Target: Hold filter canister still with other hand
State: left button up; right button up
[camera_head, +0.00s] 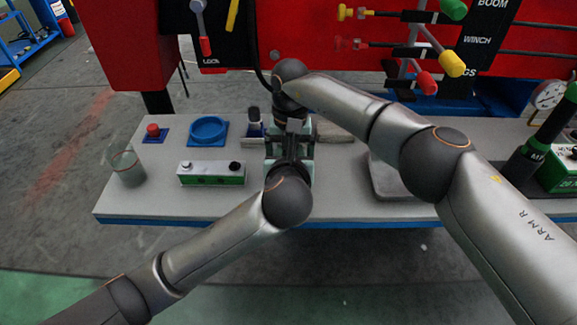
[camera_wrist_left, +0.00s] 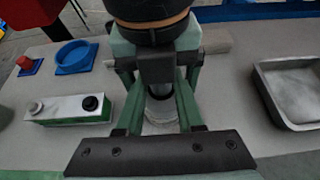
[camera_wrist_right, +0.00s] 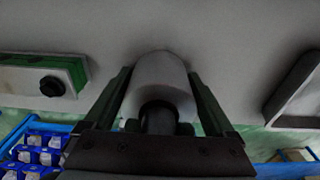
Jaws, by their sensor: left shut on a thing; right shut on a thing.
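The filter canister is a pale, smooth cylinder that shows between my right gripper's fingers in the right wrist view (camera_wrist_right: 160,78), with a dark round part at its near end. In the left wrist view a pale, glassy part with a dark ring (camera_wrist_left: 160,112) shows low between my left gripper's fingers. My left gripper (camera_head: 290,148) reaches in from the front and is shut on the canister. My right gripper (camera_head: 291,127) comes down from above, close against the left one, and is also shut on it. In the head view the grippers and wrists hide most of the canister.
On the grey bench (camera_head: 120,200) stand a blue ring dish (camera_head: 207,131), a red knob on a blue base (camera_head: 153,131), a glass beaker (camera_head: 127,168) and a green-and-white box (camera_head: 211,174). A grey tray (camera_head: 385,182) lies right, partly behind my right arm. Levers hang above.

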pick_arm(q)
grip_shut()
jog(key=shift+r, duration=0.15)
jog(key=shift+r, duration=1.6)
pick_arm(e)
jog(key=shift+d+f, duration=0.1)
jog(key=shift+f, duration=0.1)
pick_arm(q)
jog(key=shift+d+r, duration=0.1)
jog(key=shift+r, duration=2.65)
pick_arm(e)
jog(key=shift+w+d, duration=0.15)
pick_arm(q)
jog(key=o, duration=0.6)
grip_release()
jog(key=o, duration=0.4)
jog(key=shift+f, duration=0.1)
pick_arm(e)
jog(key=shift+s+a, duration=0.2)
jog(key=shift+s, duration=0.05)
pick_arm(q)
jog(key=shift+f, duration=0.25)
pick_arm(e)
jog(key=shift+a, duration=0.1)
